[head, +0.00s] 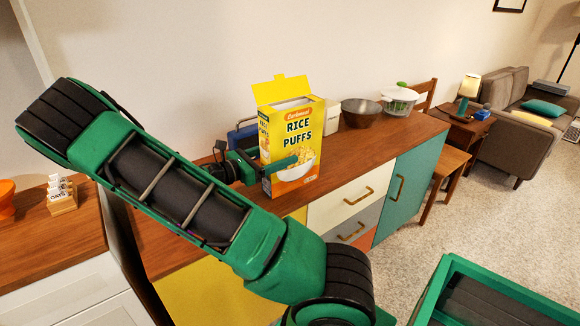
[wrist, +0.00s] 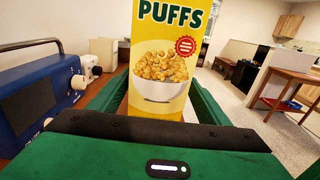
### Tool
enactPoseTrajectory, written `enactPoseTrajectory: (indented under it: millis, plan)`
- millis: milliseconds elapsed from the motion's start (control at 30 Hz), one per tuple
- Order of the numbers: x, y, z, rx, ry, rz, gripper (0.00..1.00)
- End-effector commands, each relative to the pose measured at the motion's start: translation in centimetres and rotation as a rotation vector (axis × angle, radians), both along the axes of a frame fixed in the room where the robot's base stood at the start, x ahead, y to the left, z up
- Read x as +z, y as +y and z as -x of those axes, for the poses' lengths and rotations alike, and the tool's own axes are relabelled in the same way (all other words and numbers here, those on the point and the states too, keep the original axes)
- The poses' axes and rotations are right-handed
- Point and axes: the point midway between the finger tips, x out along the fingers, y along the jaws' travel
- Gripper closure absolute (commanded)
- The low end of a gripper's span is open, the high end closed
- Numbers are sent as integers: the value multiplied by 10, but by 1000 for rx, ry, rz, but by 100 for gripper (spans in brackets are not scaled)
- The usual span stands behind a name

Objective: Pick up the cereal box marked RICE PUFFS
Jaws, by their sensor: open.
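The yellow RICE PUFFS cereal box (head: 298,132) stands upright on the wooden top of the hutch (head: 340,165), with its top flap open. My gripper (head: 276,163) is at the box's lower half, and one green finger crosses in front of its printed face. In the wrist view the box (wrist: 163,60) stands straight ahead between my two green fingers, one on each side. The gripper is open. I cannot tell whether either finger touches the box. The box's base is hidden behind the gripper body in the wrist view.
A blue radio (wrist: 38,98) stands close on the left in the wrist view. A pale canister (head: 333,119), a dark bowl (head: 361,113) and a white lidded bowl (head: 398,101) stand right of the box. The wall is behind.

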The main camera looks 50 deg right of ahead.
Motion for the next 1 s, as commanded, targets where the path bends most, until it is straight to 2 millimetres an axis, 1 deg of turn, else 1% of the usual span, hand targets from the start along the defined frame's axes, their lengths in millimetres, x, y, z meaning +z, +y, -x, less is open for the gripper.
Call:
enactPoseTrajectory:
  millis: [200, 300, 433, 633, 667, 700, 767, 800, 900, 1000]
  plan:
    - [5, -30, 4, -4, -2, 1, 30]
    - [4, -41, 7, -3, -1, 0, 30]
    - [4, -47, 8, -2, -1, 0, 30]
    - [4, -47, 8, 0, -1, 0, 30]
    - [4, -47, 8, -1, -1, 0, 34]
    - [4, -47, 8, -1, -1, 0, 44]
    - [4, -47, 8, -1, -1, 0, 58]
    - [4, -47, 8, -1, -1, 0, 68]
    - [4, -47, 8, -1, -1, 0, 89]
    - [4, -47, 8, -1, -1, 0, 89]
